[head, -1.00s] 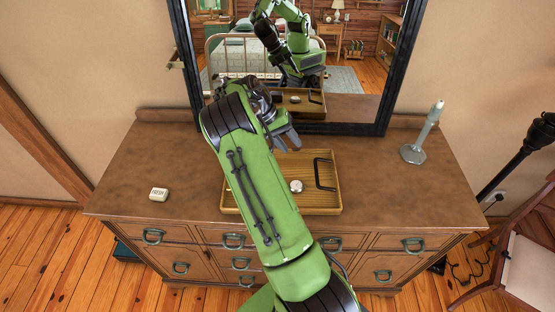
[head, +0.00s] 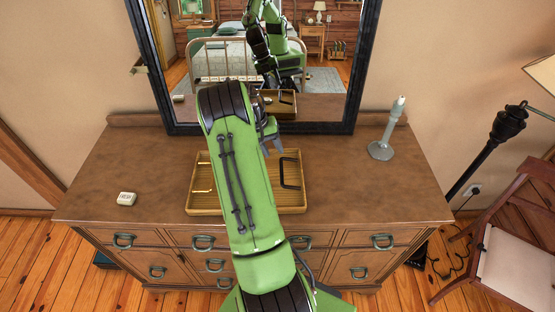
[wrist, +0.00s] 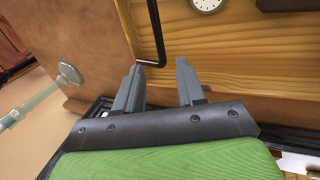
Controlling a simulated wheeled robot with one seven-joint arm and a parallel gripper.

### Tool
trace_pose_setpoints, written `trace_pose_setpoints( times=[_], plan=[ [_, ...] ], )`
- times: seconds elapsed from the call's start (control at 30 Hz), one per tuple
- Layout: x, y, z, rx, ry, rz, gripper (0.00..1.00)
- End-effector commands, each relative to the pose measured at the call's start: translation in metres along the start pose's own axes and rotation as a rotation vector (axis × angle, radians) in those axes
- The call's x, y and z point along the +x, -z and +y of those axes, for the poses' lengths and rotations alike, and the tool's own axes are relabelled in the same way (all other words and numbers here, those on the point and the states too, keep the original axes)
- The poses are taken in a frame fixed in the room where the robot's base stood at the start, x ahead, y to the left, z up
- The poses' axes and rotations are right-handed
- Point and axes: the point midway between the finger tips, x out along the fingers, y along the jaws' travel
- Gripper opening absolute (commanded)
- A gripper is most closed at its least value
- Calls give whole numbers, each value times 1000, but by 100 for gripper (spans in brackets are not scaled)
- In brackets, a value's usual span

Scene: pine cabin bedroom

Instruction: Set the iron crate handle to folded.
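The wooden crate (head: 296,207) stands on the dresser, partly hidden behind my arm. Its black iron handle (head: 283,174) is a U-shaped bar at the crate's right side, with its grip bar to the left of its ends, over the crate's inside. I cannot tell its exact angle. My gripper (head: 275,146) is above the crate's far side, near the handle. In the wrist view my gripper (wrist: 158,66) is open and empty. The handle (wrist: 157,38) shows just beyond the fingertips, its bent corner between them in the picture; contact cannot be told.
A round white dial (wrist: 206,4) lies in the crate, hidden from the head view now. A pale candlestick (head: 382,148) stands right on the dresser (head: 345,190), a small white block (head: 126,198) left. A dark-framed mirror (head: 357,70) rises behind.

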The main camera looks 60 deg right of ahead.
Motion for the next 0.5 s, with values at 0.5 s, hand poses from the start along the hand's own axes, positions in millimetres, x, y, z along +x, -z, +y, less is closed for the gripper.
trace_pose_setpoints(
  times=[0.5],
  plan=[
    [62, 0, 0, -1, 1, 1, 39]
  ],
)
